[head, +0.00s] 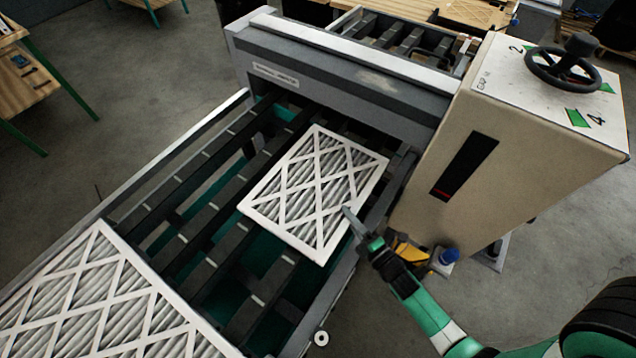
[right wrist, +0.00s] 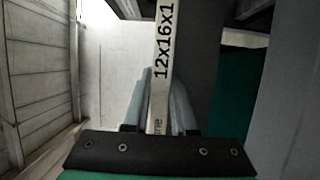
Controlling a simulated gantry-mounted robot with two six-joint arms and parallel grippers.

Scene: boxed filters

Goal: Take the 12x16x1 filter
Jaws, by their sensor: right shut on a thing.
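The 12x16x1 filter (head: 315,190) is a white-framed pleated panel with a diamond lattice. It lies on the dark slats of the conveyor in the head view, near the grey crossbeam. In the right wrist view its edge (right wrist: 163,70) carries the print "12x16x1" and runs between my fingers. My right gripper (head: 350,218) is shut on the right edge of this filter; it also shows in the right wrist view (right wrist: 160,105). My left gripper is not in view.
A larger pleated filter (head: 95,305) lies on the conveyor at the lower left. The conveyor (head: 215,200) has open gaps between its slats. A beige machine box (head: 500,150) with a black handwheel (head: 563,68) stands right of the filter. The grey crossbeam (head: 340,80) spans the conveyor behind it.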

